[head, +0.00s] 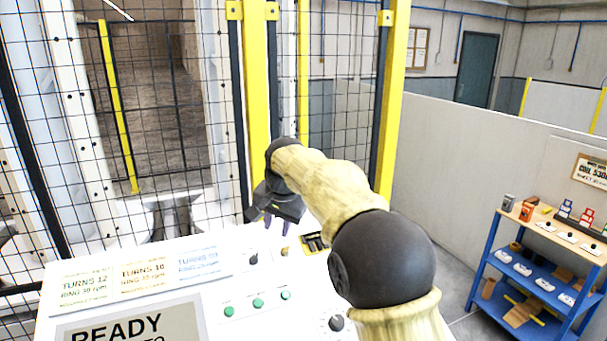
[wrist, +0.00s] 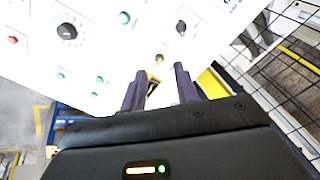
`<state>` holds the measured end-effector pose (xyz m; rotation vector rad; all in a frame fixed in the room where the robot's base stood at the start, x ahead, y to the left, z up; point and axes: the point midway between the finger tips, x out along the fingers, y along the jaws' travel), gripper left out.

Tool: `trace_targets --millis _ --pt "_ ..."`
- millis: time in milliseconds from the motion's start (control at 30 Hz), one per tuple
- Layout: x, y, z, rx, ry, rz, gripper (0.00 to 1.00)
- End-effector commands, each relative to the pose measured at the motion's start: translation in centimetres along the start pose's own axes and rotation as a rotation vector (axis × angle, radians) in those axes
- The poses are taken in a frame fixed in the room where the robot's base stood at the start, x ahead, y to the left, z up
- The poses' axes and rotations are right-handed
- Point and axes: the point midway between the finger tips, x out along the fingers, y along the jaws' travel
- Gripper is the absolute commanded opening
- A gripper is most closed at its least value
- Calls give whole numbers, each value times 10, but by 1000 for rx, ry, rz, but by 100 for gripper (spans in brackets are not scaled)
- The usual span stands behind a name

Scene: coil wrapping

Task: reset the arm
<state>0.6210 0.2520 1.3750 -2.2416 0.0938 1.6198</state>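My gripper (head: 276,222) hangs over the upper part of a white control panel (head: 205,292), fingers pointing down. In the wrist view its two dark purple fingers (wrist: 160,72) stand apart with the panel showing between them, and I see nothing held. The panel carries a screen (head: 130,328) reading READY, green buttons (head: 258,302), a black selector (head: 253,258) and a large black knob (head: 337,323). The large knob also shows in the wrist view (wrist: 67,32). A yellow plate with a dark part (head: 314,243) sits at the panel's far edge, partly beside my arm.
A wire mesh fence (head: 160,100) and yellow posts (head: 393,90) stand close behind the panel. A blue shelf (head: 545,285) with small items is at the right, in front of a pale low wall (head: 480,150). Grey floor lies between panel and shelf.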

Motion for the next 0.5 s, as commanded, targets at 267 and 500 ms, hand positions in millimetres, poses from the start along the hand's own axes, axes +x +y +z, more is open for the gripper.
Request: trace_targets --millis 267,500 --pt "22 103 15 -72 -7 58 31" --pt "35 190 54 -148 -21 103 31"
